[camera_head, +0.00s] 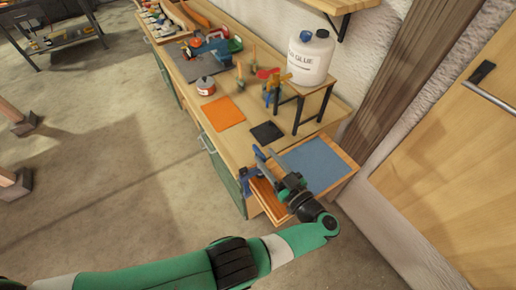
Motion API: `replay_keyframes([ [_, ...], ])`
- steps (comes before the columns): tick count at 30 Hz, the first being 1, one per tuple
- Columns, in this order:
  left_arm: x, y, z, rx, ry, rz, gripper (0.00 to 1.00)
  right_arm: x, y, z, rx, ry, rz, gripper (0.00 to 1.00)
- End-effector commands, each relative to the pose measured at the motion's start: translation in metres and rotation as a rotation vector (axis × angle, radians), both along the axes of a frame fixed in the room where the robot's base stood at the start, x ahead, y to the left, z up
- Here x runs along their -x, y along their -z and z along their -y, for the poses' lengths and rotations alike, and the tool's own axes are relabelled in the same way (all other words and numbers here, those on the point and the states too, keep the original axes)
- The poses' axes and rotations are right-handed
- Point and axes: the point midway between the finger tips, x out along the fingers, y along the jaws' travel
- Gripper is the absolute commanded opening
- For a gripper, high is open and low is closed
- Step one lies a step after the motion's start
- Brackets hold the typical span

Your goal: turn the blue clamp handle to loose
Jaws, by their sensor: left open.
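A small blue clamp (248,182) sits at the near corner of the wooden workbench (226,152), beside a low wooden tray. Its handle is too small to make out clearly, and my gripper partly covers this area. My left gripper (264,158) is open, above the tray's left side, just right of and above the clamp in the picture. I cannot tell whether it touches the clamp. My green left arm reaches in from the lower left. My right gripper is not in view.
The wooden tray has a blue-grey panel (318,162). A white glue jug (310,60) stands on a small raised stand behind it. An orange sheet (222,113), a black pad (267,132) and several tools lie farther along the bench. A door is at right; the floor at left is mostly clear.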

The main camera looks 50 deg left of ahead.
Motion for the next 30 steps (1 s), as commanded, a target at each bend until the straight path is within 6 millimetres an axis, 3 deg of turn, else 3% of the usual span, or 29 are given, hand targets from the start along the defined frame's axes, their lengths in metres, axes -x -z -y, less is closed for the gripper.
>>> replay_keyframes([
  [3, 0.004, 0.004, 0.026, 0.001, 0.003, 0.002, 0.45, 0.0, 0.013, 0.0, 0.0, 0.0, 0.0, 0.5],
  [9, 0.008, 0.001, 0.046, 0.0, 0.0, 0.002, 0.45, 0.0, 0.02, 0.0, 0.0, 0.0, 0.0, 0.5],
  [26, 0.006, -0.001, 0.046, 0.001, 0.006, 0.012, 0.45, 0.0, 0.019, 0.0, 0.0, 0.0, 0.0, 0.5],
  [30, -0.028, -0.028, 0.046, 0.01, 0.117, 0.173, 0.45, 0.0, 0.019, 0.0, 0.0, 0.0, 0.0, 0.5],
])
